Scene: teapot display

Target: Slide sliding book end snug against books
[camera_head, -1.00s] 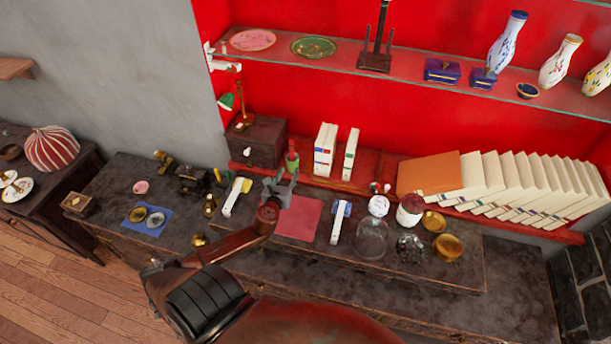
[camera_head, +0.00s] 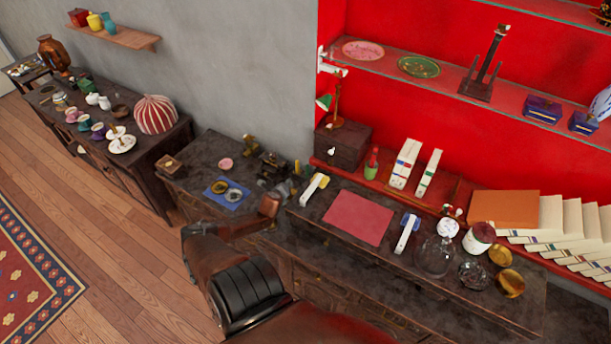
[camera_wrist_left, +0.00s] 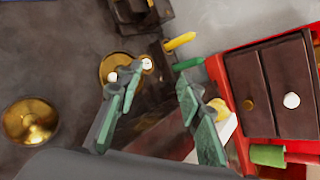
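Two white books (camera_head: 405,163) stand apart and slightly tilted on the red lower shelf. Right of them, an orange-brown book or panel (camera_head: 503,208) lies beside a row of leaning cream books (camera_head: 565,222). I cannot tell which piece is the sliding book end. My left gripper (camera_head: 284,188) is over the dark cabinet top, left of the white-and-yellow piece (camera_head: 314,188) and away from the books. In the left wrist view the gripper (camera_wrist_left: 158,84) has its fingers spread, with nothing held. The white-and-yellow piece is partly hidden there behind the right finger (camera_wrist_left: 205,130). My right gripper is out of view.
A red mat (camera_head: 358,217) lies flat. A white-and-blue piece (camera_head: 407,233), glass vessel (camera_head: 436,255) and amber bowls (camera_head: 510,283) stand further right. Brass pieces (camera_wrist_left: 30,121) lie near the fingers.

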